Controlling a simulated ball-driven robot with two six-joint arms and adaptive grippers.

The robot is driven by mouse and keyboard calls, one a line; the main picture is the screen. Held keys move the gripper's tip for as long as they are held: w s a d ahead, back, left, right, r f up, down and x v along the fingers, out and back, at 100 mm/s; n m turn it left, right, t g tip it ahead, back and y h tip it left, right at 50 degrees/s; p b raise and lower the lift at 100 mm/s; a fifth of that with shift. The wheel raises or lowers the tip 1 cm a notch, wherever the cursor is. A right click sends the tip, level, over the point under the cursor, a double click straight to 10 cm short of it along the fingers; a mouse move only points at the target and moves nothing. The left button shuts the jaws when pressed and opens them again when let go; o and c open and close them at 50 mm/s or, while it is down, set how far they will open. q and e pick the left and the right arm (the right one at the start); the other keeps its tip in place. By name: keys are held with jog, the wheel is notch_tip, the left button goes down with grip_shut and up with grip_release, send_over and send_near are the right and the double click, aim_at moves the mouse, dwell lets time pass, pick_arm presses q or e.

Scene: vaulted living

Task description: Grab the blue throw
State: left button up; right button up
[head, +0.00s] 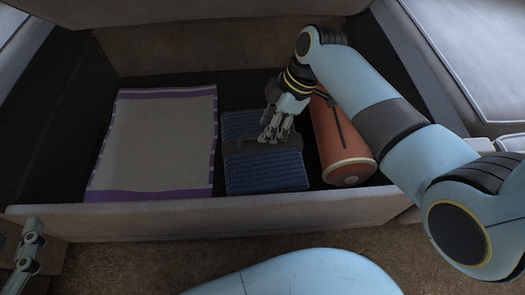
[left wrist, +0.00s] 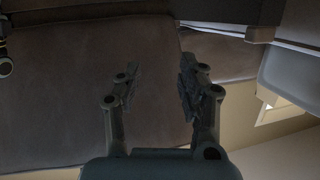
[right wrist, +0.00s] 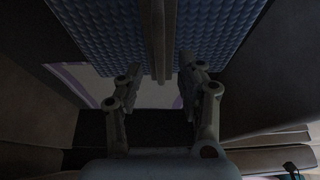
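The blue throw (head: 262,180) is a folded blue knit with a dark grey band (head: 240,147) across its middle. It lies in the storage box between a pale cloth and an orange roll. My right gripper (head: 272,137) reaches down over its band. In the right wrist view the throw (right wrist: 112,28) shows, and the band's raised edge stands between the open fingers (right wrist: 160,76); I see a gap on each side. My left gripper (left wrist: 159,82) is open and empty, away from the throw; part of it shows at the lower left of the head view.
The box's front wall (head: 250,208) runs along the near side. A pale cloth with purple edges (head: 155,140) lies left of the throw. An orange roll (head: 338,140) lies close on the right. Dark bare floor of the box shows behind the throw.

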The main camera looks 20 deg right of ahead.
aim_at(263, 147)
jog(key=shift+a+f+b, duration=0.25)
jog(key=shift+f+b, duration=0.35)
jog(key=shift+f, duration=0.1)
jog(key=shift+w+a+f+b, duration=0.1)
jog(key=shift+a+f+b, duration=0.2)
jog(key=shift+f+b, duration=0.3)
pick_arm(q)
jog(key=w+d+r+m+t+h, duration=0.1)
jog(key=w+r+t, duration=0.1)
jog(key=r, duration=0.5)
jog(key=w+r+m+t+h, duration=0.1)
jog(key=w+r+t, duration=0.2)
jog(key=r+t, duration=0.2)
notch_tip(263, 147, up, 3)
jog(key=shift+w+d+r+h, duration=0.15)
jog(key=shift+w+d+h, duration=0.05)
jog(key=shift+d+h, duration=0.15)
pick_arm(e)
grip_shut()
